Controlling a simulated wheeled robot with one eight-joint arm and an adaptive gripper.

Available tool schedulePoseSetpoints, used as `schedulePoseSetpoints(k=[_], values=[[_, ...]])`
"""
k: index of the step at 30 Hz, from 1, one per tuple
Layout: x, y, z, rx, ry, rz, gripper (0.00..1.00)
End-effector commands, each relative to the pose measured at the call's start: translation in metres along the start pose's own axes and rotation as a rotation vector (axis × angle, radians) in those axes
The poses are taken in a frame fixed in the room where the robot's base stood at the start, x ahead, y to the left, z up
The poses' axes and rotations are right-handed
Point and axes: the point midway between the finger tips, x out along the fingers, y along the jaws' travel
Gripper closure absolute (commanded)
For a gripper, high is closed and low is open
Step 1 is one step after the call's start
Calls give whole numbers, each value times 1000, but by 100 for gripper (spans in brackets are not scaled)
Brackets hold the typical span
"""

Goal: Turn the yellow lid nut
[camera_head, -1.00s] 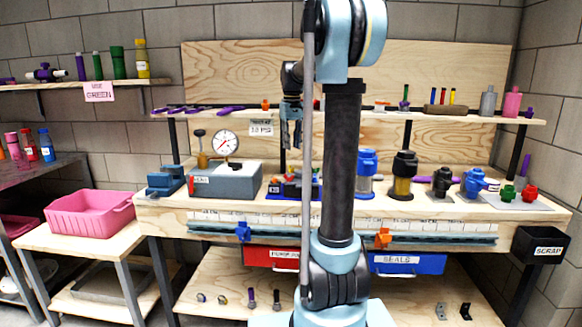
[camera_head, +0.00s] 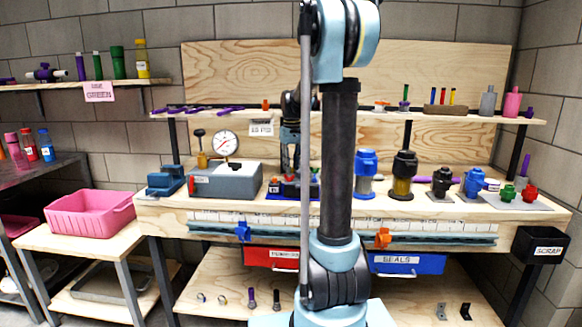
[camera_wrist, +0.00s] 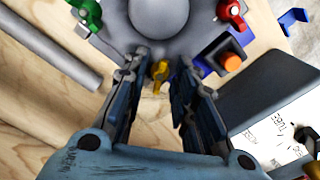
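The yellow lid nut (camera_wrist: 159,72) is a small wing-shaped piece at the near edge of a grey round lid (camera_wrist: 115,32) in the wrist view. My gripper (camera_wrist: 163,78) is open, with its two fingers on either side of the nut; I see a gap on the right and cannot tell whether the left finger touches. In the head view my gripper (camera_head: 289,168) points down just above the dark and blue unit on the bench (camera_head: 283,190). The yellow nut cannot be made out there, partly because my arm blocks the view.
A green wing nut (camera_wrist: 88,13) and a red wing nut (camera_wrist: 231,12) sit around the lid. An orange button (camera_wrist: 232,62) is close on the right. A grey gauge box (camera_head: 225,182) stands left of the unit, and a blue-capped jar (camera_head: 366,175) stands to its right.

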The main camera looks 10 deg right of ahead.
Motion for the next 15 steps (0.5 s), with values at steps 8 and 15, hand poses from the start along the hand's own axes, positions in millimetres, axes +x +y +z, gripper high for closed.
schedulePoseSetpoints(k=[8,15], values=[[0,0,0,0,0,0,100],[0,0,0,18,0,0,100]])
